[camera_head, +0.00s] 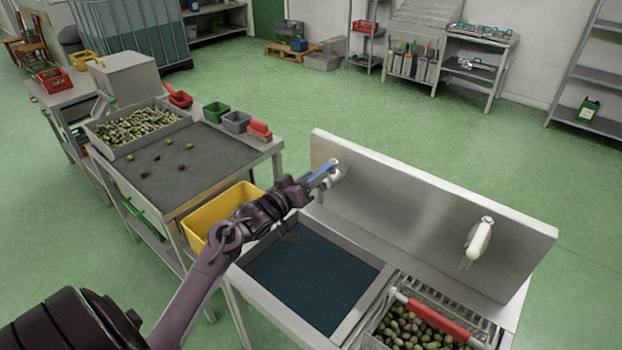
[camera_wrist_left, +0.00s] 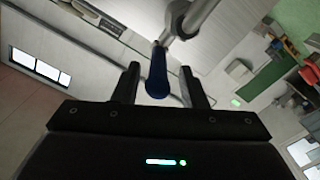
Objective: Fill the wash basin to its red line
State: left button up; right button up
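The wash basin (camera_head: 347,328) is a square steel sink set in a bench. A tap (camera_head: 334,168) with a blue lever (camera_head: 322,172) sits on the steel splashback behind the basin. My left gripper (camera_head: 316,181) is at this lever. In the left wrist view the blue lever (camera_wrist_left: 157,78) lies between the two open fingers (camera_wrist_left: 160,70), with a gap on each side. My right gripper is not seen.
A white hand spray (camera_head: 478,240) hangs on the splashback (camera_head: 420,205) to the right. A crate of olives with a red handle (camera_head: 433,315) sits right of the basin. A yellow bin (camera_head: 208,215) stands to its left, beside the sorting table (camera_head: 205,160).

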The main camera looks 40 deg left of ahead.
pick_arm(q)
jog(key=shift+s, duration=0.1)
jog(key=shift+s+f, duration=0.15)
jog(key=shift+s, duration=0.15)
jog(key=s+b, duration=0.2)
jog(key=s, duration=0.5)
jog(key=shift+a, duration=0.4)
dwell(0.7)
